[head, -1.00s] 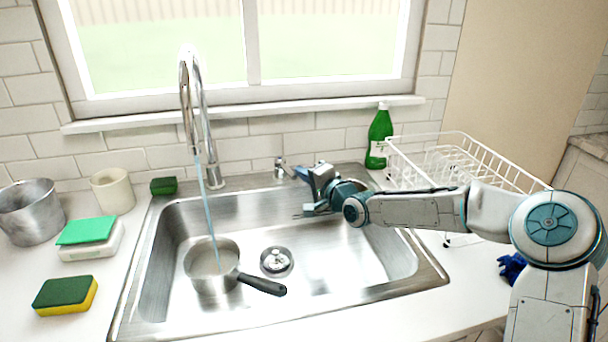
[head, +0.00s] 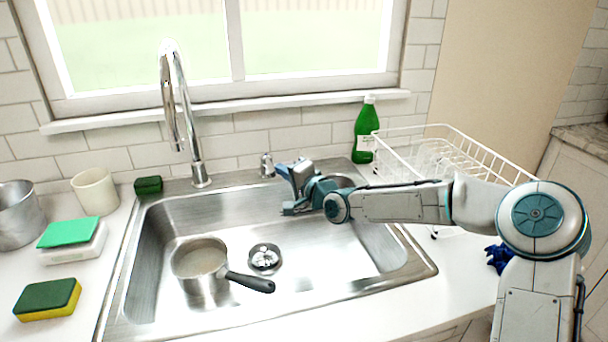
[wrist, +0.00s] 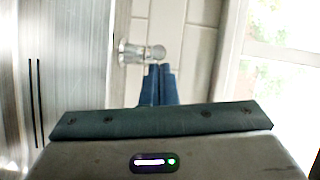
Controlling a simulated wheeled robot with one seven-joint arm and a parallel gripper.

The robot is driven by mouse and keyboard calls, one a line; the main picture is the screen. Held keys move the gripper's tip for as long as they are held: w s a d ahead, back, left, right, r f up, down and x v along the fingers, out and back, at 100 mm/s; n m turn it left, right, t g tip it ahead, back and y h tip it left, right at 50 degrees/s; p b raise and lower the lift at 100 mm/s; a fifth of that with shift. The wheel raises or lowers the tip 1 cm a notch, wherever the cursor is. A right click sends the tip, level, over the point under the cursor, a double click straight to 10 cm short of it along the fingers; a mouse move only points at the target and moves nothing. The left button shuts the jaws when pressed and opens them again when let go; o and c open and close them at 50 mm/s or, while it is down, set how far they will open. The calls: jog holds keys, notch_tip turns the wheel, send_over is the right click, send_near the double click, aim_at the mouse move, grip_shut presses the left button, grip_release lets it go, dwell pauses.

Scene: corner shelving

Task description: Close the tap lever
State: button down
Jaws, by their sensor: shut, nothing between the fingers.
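The tap lever (head: 267,164) is a small chrome piece on the sink's back rim, right of the tall chrome faucet (head: 186,115). No water runs from the spout. My gripper (head: 282,171) is just right of the lever, its fingertips close to it. In the wrist view the lever (wrist: 140,53) lies right beyond the tips of my shut, empty blue fingers (wrist: 159,70); whether they touch it I cannot tell.
A saucepan (head: 200,262) with a black handle sits in the sink basin (head: 330,275), beside the drain. A green bottle (head: 366,135) and a white dish rack (head: 480,150) stand right of my gripper. Sponges and pots are on the left counter.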

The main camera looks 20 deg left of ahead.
jog(key=w+p+v, duration=0.1)
jog(key=v, duration=1)
jog(key=shift+d+r, duration=0.3)
jog(key=shift+d, duration=0.3)
